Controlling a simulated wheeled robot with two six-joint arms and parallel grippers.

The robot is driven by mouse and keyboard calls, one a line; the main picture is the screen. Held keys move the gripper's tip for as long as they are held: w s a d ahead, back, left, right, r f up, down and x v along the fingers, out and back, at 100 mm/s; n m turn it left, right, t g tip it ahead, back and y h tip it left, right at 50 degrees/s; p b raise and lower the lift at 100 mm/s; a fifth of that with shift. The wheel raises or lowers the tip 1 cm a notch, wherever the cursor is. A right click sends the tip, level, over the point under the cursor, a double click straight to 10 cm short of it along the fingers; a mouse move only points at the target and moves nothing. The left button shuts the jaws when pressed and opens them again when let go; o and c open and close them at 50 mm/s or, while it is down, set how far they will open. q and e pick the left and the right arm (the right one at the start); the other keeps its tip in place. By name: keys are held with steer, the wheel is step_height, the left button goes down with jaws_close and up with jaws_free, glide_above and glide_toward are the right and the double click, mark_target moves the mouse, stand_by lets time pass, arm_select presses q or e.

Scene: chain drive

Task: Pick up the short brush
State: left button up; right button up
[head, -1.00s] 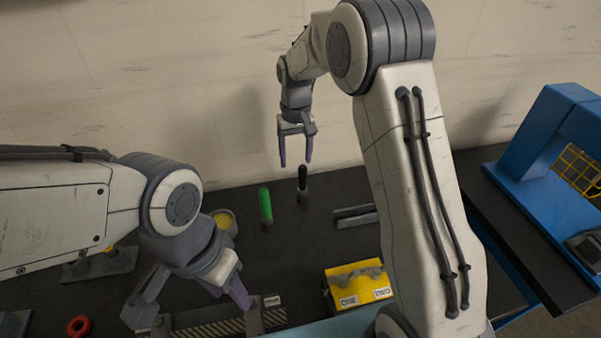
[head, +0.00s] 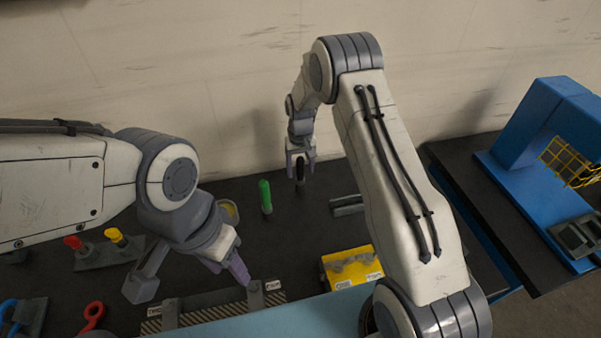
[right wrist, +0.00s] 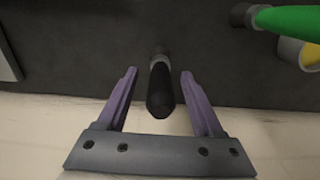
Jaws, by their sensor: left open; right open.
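A black-handled brush (head: 300,170) stands upright near the back of the dark table, with a grey lower part. A green-handled one (head: 266,196) stands upright to its left and looks longer; it also shows at the top right of the right wrist view (right wrist: 290,22). My right gripper (head: 301,168) is open and points down around the black handle. In the right wrist view, the black handle (right wrist: 160,90) lies between the two purple fingers (right wrist: 159,74), with a gap on each side. My left gripper (head: 194,286) is open and empty over the front left.
A yellow box (head: 348,267) sits in front, and a grey block (head: 346,206) lies right of the brushes. A yellow-filled round container (head: 229,209) is beside the green handle. Red and yellow handled tools (head: 95,247) stand at left. A blue frame (head: 515,140) stands at right.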

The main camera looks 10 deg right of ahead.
steer(key=shift+f, duration=0.2)
jaws_close()
steer(key=shift+r, duration=0.15)
